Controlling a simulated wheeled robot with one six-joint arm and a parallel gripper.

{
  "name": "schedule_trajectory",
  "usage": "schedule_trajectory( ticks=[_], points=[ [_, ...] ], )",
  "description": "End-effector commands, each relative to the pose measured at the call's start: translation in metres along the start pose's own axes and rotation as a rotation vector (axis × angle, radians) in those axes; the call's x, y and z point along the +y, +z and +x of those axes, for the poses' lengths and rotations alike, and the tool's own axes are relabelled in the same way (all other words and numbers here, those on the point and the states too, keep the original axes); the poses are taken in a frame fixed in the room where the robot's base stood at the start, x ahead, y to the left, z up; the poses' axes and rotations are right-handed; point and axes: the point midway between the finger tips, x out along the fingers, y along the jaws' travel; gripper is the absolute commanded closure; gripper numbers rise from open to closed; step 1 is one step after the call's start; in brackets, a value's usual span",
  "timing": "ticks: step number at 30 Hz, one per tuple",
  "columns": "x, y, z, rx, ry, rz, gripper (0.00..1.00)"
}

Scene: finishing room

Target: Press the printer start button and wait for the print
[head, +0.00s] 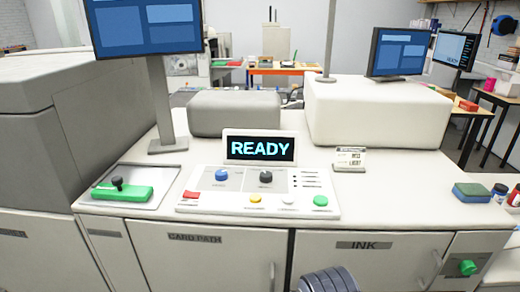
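The printer control panel (262,207) lies on the light worktop, tilted a little toward me. A green button (320,201) is at its right end, with a white button (288,199), a yellow button (255,199) and a red key (191,195) to the left. Which one is the start button cannot be read from labels. The display (259,148) above the panel reads READY. My gripper is not clearly seen; only a dark ribbed part, probably of my arm, shows at the bottom edge, well below the panel.
A blue knob (221,175) and a black knob (265,177) stand on the panel. A green handle (122,192) is on a tray at left. A small sign (349,159) and a sponge (471,195) are to the right. A green knob (467,267) is on the front.

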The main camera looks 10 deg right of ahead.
Motion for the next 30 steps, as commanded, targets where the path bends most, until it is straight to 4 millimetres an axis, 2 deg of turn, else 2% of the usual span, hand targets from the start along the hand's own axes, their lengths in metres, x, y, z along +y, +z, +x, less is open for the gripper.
schedule_trajectory(
  ticks=[2,17,30],
  points=[
    [0.0000,0.0000,0.0000,0.000,0.000,0.000,0.59],
    [0.0000,0.0000,0.0000,0.000,0.000,0.000,0.99],
    [0.0000,0.0000,0.0000,0.000,0.000,0.000,1.00]
  ],
)
